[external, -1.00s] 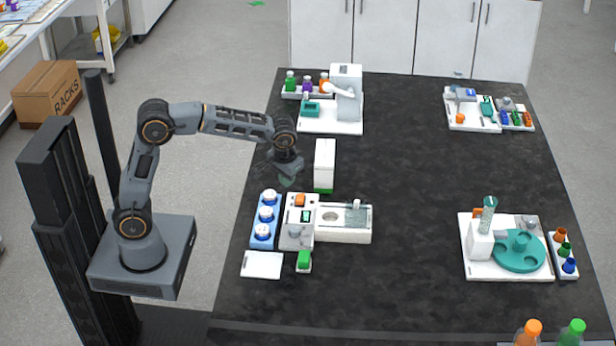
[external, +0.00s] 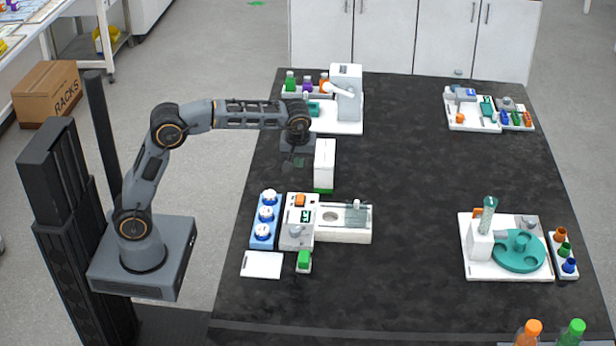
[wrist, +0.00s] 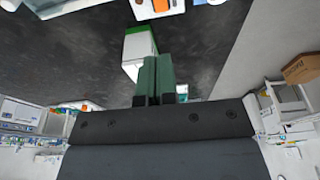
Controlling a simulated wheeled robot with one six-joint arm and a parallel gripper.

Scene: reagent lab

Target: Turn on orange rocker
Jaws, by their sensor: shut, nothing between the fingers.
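The orange rocker (external: 299,200) sits on top of a white bench device (external: 296,239) at the table's left side. A small dark display (external: 305,216) with a green readout is just in front of it. In the wrist view an orange patch (wrist: 137,8) on a white device shows at the top edge, partly cut off; I cannot tell its setting. My gripper (external: 298,162) is shut and empty, up above the table, behind the device and apart from the rocker. Its green fingers (wrist: 155,80) are together in the wrist view.
A tall white box with a green base (external: 324,163) stands right of my gripper and close to it. A blue rack with white-topped items (external: 254,232) sits left of the device. A dispenser station (external: 345,92) stands behind. The middle of the table is clear.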

